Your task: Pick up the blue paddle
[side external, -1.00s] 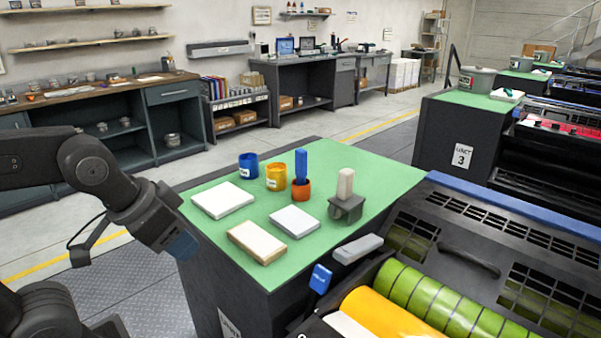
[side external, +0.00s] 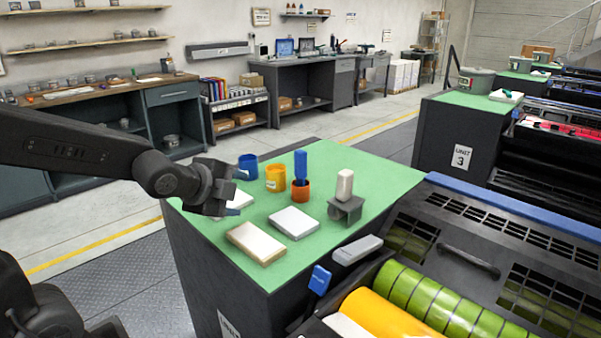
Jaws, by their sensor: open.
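A blue paddle (side external: 301,165) stands upright in an orange-red cup (side external: 301,191) on the green-topped bench. A second blue paddle-like piece (side external: 319,280) sits at the press edge, in front of the bench. My gripper (side external: 238,193) is open above the left part of the bench, left of the cup and apart from the upright paddle. Its fingers point right, and nothing shows between them except the bench behind. My gripper partly hides a white pad (side external: 243,199). The lower end of the upright paddle is hidden inside the cup.
A blue cup (side external: 248,165) and a yellow cup (side external: 275,178) stand left of the orange-red cup. A white block (side external: 294,222) and a wood-edged block (side external: 257,242) lie in front. A grey stand (side external: 345,210) holds a pale handle to the right.

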